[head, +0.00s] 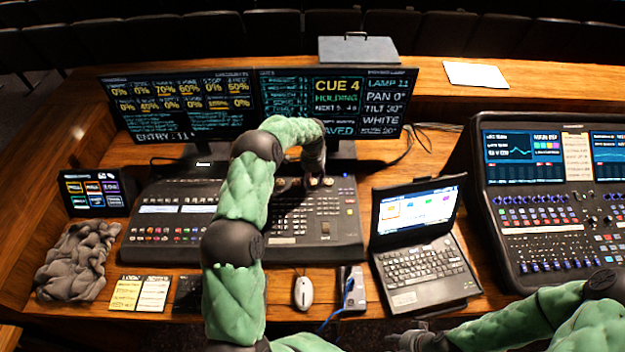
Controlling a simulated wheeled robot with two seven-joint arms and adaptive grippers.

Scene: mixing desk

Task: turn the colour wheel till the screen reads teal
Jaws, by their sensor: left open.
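The right monitor (336,100) reads CUE 4, HOLDING, and in its right column LAMP, PAN 0°, TILT 30° and WHITE. The lighting console (240,222) lies below the monitors. A few small round wheels (328,181) sit along its upper right edge; I cannot tell which is the colour wheel. My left gripper (314,178) points down over these wheels, open, with its fingertips close to them. Contact cannot be made out, and the gripper hides part of that row. My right gripper (408,339) is low at the bottom edge, in front of the laptop, its jaws unclear.
A left monitor (180,104) stands beside the right one. The laptop (420,245) and a sound mixer (555,205) are to the right. A mouse (303,293), grey cloth (78,262), note cards (140,293) and a small touch screen (95,190) lie around the console.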

